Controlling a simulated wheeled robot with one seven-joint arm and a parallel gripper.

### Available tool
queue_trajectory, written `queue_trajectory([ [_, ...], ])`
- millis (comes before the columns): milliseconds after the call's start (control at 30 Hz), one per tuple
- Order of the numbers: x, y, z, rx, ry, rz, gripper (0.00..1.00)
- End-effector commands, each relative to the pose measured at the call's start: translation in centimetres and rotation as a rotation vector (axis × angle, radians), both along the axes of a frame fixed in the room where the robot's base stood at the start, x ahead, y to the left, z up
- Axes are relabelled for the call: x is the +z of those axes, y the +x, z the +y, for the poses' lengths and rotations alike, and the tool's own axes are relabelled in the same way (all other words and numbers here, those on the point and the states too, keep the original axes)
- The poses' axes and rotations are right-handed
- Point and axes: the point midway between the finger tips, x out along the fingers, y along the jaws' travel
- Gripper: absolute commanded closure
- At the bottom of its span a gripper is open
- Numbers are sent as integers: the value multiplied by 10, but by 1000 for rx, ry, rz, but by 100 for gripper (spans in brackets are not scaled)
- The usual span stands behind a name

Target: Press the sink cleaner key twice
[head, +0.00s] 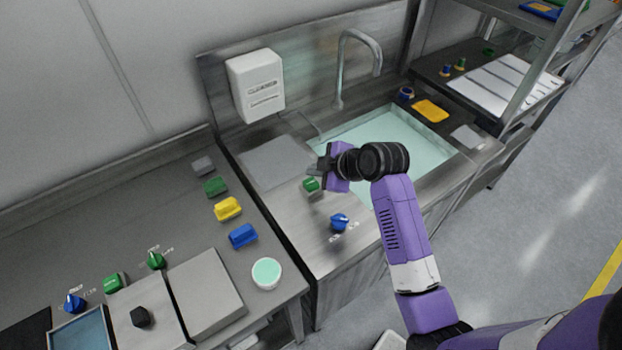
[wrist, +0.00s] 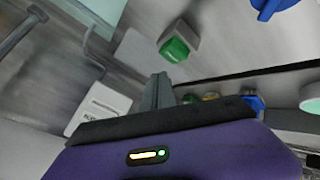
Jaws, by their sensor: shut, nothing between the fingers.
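A green key (head: 311,185) on a small pale base sits on the sink counter (head: 290,215), left of the basin. I take it for the sink cleaner key; no label on it is readable. It also shows in the wrist view (wrist: 175,49), above and right of the fingertips. My gripper (head: 316,169) is shut and empty, close to the key and just behind it in the head view. The shut fingers also show in the wrist view (wrist: 160,80), with a visible gap to the key there. I cannot tell their exact height above the counter.
A blue knob (head: 339,222) stands nearer the counter's front edge. A white dispenser box (head: 256,86) hangs on the backsplash. The basin (head: 400,135) and tall faucet (head: 341,70) lie right and behind. The left table holds several coloured blocks and a round green-topped container (head: 267,273).

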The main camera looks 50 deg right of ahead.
Motion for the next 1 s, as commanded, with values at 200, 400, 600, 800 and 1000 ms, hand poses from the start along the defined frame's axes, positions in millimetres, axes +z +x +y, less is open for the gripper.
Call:
queue_trajectory([
  [200, 26, 0, 0, 0, 0, 0, 100],
  [400, 37, 0, 0, 0, 0, 0, 100],
  [600, 36, 0, 0, 0, 0, 0, 100],
  [800, 36, 0, 0, 0, 0, 0, 100],
  [1000, 36, 0, 0, 0, 0, 0, 100],
])
